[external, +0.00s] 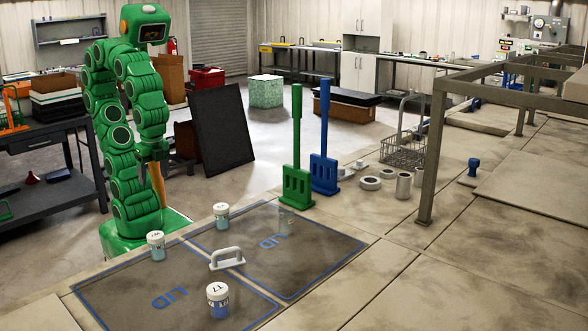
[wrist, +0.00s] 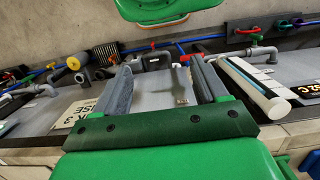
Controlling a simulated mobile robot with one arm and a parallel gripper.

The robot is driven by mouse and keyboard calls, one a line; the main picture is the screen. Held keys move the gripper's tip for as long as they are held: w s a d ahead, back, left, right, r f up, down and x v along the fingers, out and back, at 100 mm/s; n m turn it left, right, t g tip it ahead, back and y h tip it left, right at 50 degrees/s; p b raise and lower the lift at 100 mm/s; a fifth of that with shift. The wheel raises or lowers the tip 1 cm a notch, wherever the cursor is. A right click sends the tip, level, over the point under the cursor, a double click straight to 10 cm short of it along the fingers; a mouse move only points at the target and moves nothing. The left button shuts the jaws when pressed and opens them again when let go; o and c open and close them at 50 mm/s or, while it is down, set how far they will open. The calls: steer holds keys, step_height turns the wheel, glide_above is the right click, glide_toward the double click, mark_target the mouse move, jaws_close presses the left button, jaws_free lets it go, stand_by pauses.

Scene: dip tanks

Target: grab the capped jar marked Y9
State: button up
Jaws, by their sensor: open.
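Three white-capped jars with bluish contents stand upright on the dark lid panels in the external view. One jar (external: 156,246) is at the left edge, one (external: 221,216) at the back, and one (external: 218,301) at the front. Their marks are too small to read surely, so I cannot tell which is Y9. My gripper (wrist: 161,66) is open in the wrist view, with two grey fingers apart and no jar between them. No jar is clear in the wrist view.
A grey handle (external: 227,258) stands between the lid panels. Green (external: 297,185) and blue (external: 324,172) paddles stand at the counter's back edge. A wire basket (external: 404,150) and a metal frame (external: 432,160) are to the right. Pipes (wrist: 255,52) show in the wrist view.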

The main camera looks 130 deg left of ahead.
step_height(320, 180, up, 4)
steer(key=w+a+f+m+t+y, duration=0.1)
steer(key=w+a+m+y, duration=0.3)
steer(key=w, duration=0.3)
steer(key=w+a+m+t+y, duration=0.1)
steer(key=w+a+m+y, duration=0.1)
steer(key=w+m+y, duration=0.35)
steer(key=w+d+m+t, duration=0.2)
steer(key=w+d+m, duration=0.1)
steer(key=w+m, duration=0.5)
steer(key=m+t+y, duration=0.2)
steer(key=m+t, duration=0.2)
steer(key=m, duration=0.2)
glide_toward(228, 213)
steer(key=shift+s+a+f, duration=0.1)
steer(key=shift+a+f, duration=0.2)
steer(key=shift+a, duration=0.25)
steer(key=shift+a+f, duration=0.3)
steer(key=shift+a, duration=0.3)
steer(key=shift+f, duration=0.4)
steer(key=shift+x, duration=3.9)
steer(key=shift+a+r, duration=0.1)
steer(key=shift+r, duration=0.05)
steer(key=shift+c, duration=0.4)
